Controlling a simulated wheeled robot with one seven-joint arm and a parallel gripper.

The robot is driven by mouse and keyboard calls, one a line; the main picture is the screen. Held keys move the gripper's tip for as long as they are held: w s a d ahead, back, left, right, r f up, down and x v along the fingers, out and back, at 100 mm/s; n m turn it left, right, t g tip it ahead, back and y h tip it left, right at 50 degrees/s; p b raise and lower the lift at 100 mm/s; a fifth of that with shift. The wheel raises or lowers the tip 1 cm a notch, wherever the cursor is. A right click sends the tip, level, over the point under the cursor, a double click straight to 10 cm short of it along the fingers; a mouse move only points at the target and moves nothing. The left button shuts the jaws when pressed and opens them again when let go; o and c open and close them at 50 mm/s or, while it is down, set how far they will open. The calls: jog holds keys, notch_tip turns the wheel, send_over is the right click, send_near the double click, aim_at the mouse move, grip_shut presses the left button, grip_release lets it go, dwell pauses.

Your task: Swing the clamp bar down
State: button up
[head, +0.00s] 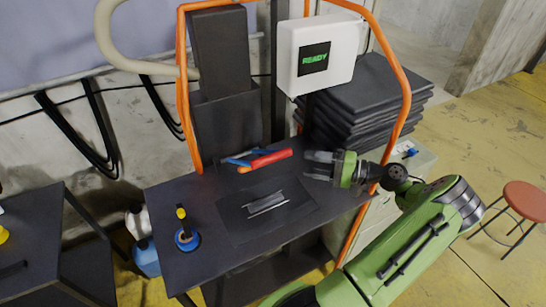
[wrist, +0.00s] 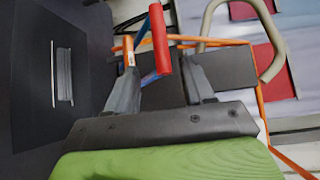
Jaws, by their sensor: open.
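A thick red bar (head: 265,160) with thin blue parts beside it lies at the back of the dark press table, in front of a black upright. I take it for the clamp bar, though its pivot is hard to make out. It also shows in the wrist view (wrist: 159,38), its near end in line with the gap between my fingers. My gripper (head: 310,166) is open and empty, just right of the bar's right end. In the wrist view my fingers (wrist: 160,68) are spread apart and no contact with the bar is visible.
A grey metal piece with bright edges (head: 266,204) lies on a dark mat. A blue round-based tool (head: 187,238) stands at the table's left. An orange frame (head: 401,75) rises close to my arm. A white READY box (head: 328,38) hangs above; black slabs (head: 365,90) are stacked behind.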

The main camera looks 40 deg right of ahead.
aim_at(279, 159)
jog(key=p+x, duration=0.1)
jog(key=x, duration=1.1)
jog(key=shift+p, duration=0.3)
jog(key=shift+f, duration=0.1)
grip_shut()
